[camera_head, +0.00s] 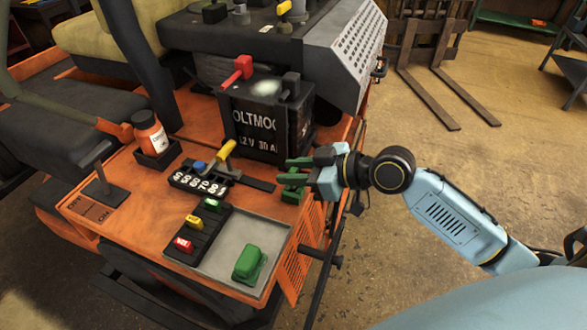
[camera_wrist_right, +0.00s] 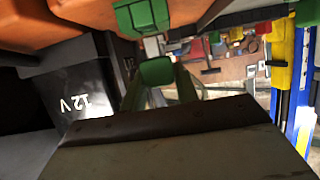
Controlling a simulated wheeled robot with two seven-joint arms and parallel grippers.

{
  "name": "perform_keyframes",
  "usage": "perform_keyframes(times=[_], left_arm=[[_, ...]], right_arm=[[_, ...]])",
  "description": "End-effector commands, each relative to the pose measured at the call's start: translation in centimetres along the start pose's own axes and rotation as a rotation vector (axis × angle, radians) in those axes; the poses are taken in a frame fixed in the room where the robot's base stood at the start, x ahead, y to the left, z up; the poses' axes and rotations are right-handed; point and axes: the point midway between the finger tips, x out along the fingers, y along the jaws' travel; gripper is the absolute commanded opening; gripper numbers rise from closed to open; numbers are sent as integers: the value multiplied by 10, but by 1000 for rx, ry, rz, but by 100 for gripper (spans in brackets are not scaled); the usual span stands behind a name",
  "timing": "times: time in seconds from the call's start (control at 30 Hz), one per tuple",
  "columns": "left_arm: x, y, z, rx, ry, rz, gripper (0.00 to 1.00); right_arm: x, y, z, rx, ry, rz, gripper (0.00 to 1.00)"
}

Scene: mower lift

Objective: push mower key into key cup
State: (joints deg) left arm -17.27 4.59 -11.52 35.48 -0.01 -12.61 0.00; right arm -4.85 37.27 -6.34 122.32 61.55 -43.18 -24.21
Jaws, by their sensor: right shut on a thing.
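My right gripper (camera_head: 303,170) is shut at the right edge of the orange mower deck, beside the battery. In the right wrist view, a small green piece (camera_wrist_right: 157,71), which looks like the mower key, sits between its fingers. Just beyond it is a green block (camera_wrist_right: 140,17) with a pale square part, which looks like the key cup; it also shows in the head view (camera_head: 291,190), low beside the fingers. The key and the block appear close together, but I cannot tell whether they touch. The fingers hide the key in the head view. My left gripper is out of view.
A black battery (camera_head: 262,122) with a red terminal stands behind the gripper. A grey tray (camera_head: 225,265) holds a green block (camera_head: 249,262). A black rack (camera_head: 197,234) with coloured pieces and an orange bottle (camera_head: 149,132) sit to the left.

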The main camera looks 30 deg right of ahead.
Motion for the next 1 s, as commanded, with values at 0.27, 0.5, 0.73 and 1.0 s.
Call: perform_keyframes(times=[0.27, 0.5, 0.73, 1.0], left_arm=[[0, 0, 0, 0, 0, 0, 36], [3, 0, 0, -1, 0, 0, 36], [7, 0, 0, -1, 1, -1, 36], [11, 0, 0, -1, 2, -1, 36]], right_arm=[[0, 0, 0, 0, 1, 0, 9], [1, 0, 4, 0, 1, 0, 9], [3, 0, 8, 0, 0, 0, 9], [5, 0, 13, 0, 0, 0, 9]])
